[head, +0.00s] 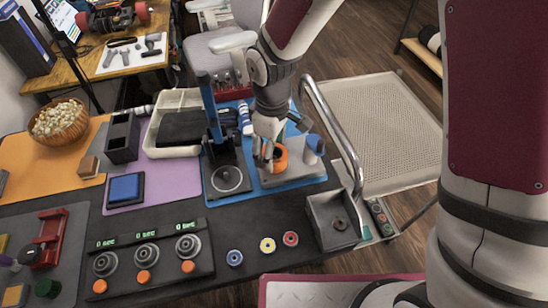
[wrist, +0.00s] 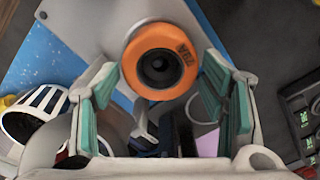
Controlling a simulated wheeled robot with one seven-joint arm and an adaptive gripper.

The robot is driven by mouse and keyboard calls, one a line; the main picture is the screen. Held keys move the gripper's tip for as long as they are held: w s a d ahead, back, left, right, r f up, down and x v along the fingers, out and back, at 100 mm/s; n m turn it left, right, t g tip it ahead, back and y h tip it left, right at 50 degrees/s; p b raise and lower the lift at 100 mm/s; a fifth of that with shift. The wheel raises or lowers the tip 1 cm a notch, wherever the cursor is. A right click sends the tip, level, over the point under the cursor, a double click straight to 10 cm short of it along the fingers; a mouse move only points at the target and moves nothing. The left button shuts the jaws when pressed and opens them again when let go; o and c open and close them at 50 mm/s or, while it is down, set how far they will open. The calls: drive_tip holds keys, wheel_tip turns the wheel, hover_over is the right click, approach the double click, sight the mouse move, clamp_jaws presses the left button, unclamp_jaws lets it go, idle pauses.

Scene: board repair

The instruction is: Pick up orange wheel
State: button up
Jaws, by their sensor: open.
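The orange wheel (head: 281,158) has a black hub. It is on the grey fixture (head: 300,172) on the blue mat, right of the middle of the table. In the wrist view the orange wheel (wrist: 158,61) shows face-on, just beyond and between the fingertips. My gripper (head: 267,155) is beside the wheel in the head view, partly covering its left side. In the wrist view my gripper (wrist: 165,85) is open, with a green-padded finger on each side and nothing held between them.
A blue cylinder (head: 315,145) stands close right of the wheel. A black stand with a blue lever (head: 211,115) is at the left. A curved metal rail (head: 335,130) and grey bin (head: 334,225) are at the right. Small coloured wheels (head: 268,245) lie in front.

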drive_tip(key=shift+f, duration=0.9)
drive_tip(key=shift+c, duration=0.3)
drive_tip(key=c, duration=1)
drive_tip(key=shift+o, duration=0.2)
drive_tip(key=shift+r, duration=0.1)
